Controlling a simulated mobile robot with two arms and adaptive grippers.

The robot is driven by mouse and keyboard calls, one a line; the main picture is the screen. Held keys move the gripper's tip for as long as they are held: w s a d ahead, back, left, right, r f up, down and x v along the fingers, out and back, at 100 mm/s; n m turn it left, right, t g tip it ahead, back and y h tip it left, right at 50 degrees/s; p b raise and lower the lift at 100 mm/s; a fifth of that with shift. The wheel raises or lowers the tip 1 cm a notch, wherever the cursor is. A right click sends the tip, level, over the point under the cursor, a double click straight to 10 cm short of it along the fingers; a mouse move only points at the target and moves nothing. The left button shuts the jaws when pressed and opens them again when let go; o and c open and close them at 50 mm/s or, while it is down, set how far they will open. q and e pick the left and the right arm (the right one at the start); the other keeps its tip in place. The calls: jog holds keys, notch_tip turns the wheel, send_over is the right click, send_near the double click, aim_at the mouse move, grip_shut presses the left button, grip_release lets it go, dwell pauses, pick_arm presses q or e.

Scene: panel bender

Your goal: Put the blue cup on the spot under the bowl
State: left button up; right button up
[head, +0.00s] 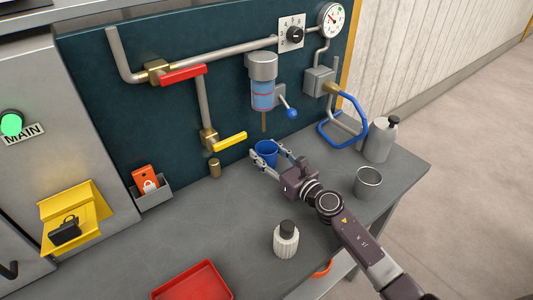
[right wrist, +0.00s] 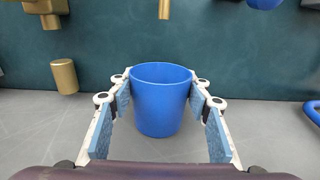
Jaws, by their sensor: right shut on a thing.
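The blue cup (head: 266,150) is upright between the fingers of my right gripper (head: 268,160), which is shut on it. In the right wrist view the blue cup (right wrist: 161,100) sits between both finger pads. The bowl (head: 263,94) is a clear container of blue liquid below a grey head on the dark panel. Its brass drain tube (head: 264,121) points down, above and slightly behind the cup; the tube's tip also shows in the right wrist view (right wrist: 165,9). No marked spot shows under it. I cannot tell whether the cup touches the bench. My left gripper is not in view.
On the grey bench (head: 225,222) are a white bottle (head: 286,241), a metal cup (head: 367,184), a grey bottle (head: 381,140) and a red tray (head: 193,284). A blue ball lever (head: 291,113), blue hose (head: 357,115) and brass stub (head: 215,168) are near the gripper.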

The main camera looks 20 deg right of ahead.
jog(key=shift+f, duration=0.15)
jog(key=o, duration=1.1)
jog(key=shift+o, duration=0.2)
jog(key=shift+s+d, duration=0.1)
jog(key=shift+s, duration=0.15)
jog(key=b+v, duration=0.1)
jog(key=v, duration=0.9)
jog(key=shift+s, duration=0.15)
jog(key=shift+s+d+b, duration=0.25)
jog(key=shift+s+b, duration=0.1)
jog(key=shift+s, duration=0.2)
